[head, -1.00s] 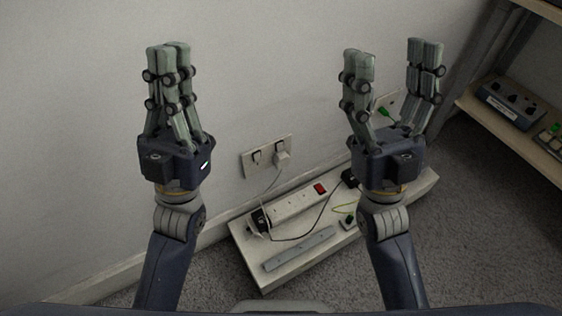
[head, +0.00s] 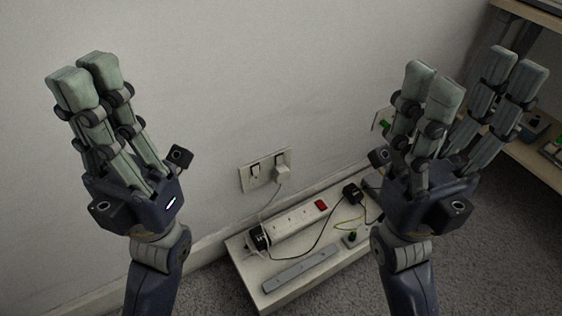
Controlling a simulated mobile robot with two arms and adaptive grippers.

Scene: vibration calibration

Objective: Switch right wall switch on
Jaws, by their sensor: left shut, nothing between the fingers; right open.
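A double wall socket (head: 246,182) is on the wall near the middle of the head view. Its left switch (head: 255,170) and right switch (head: 279,158) sit in its upper part; whether each is on or off is too small to tell. A white plug (head: 282,173) is in its right outlet, just below the right switch. My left gripper (head: 92,78) is shut and empty, left of the socket in the picture. My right gripper (head: 476,78) is open and empty, to the right of the socket. Neither touches the socket.
A low white board (head: 248,279) on the floor carries a power strip (head: 290,221) with a red switch, a grey bar (head: 300,269) and black adapters. Another wall plate (head: 379,119) is partly hidden behind my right gripper. Wooden shelves (head: 537,163) stand at the right.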

